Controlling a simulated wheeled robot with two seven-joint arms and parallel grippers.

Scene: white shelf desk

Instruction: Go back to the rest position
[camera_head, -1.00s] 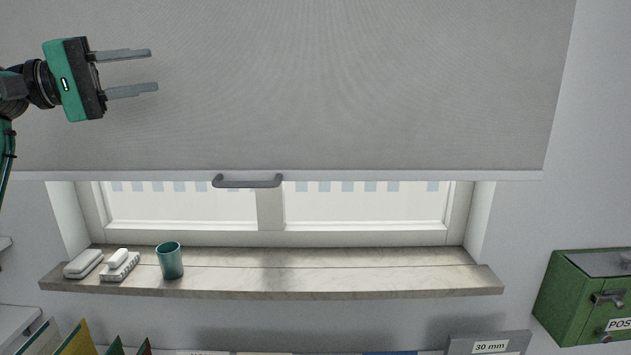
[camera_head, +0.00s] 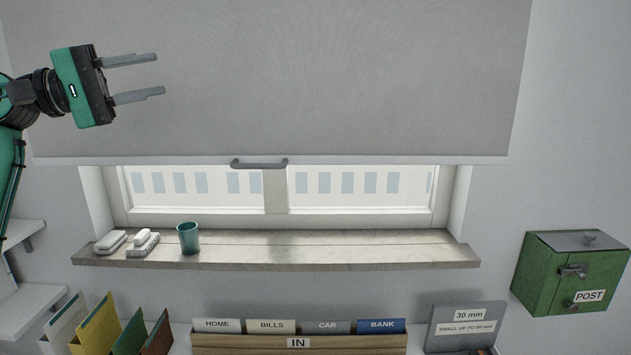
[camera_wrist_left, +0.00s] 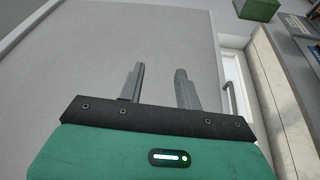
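My left gripper (camera_head: 138,79) is raised at the upper left, in front of the grey blind (camera_head: 330,80). Its two fingers are apart with nothing between them. The left wrist view also shows the open, empty fingers (camera_wrist_left: 160,85). The blind is partly lowered over the window (camera_head: 345,195), and its handle (camera_head: 259,163) on the bottom bar is free, well below and right of the gripper. My right gripper is not in view.
A sill (camera_head: 330,249) holds a teal cup (camera_head: 188,239) and two white items at its left. A green post box (camera_head: 566,274) hangs at right. Folders (camera_head: 97,325), an IN file box (camera_head: 350,343) and a grey box (camera_head: 465,325) stand below. White shelves (camera_head: 30,300) are at left.

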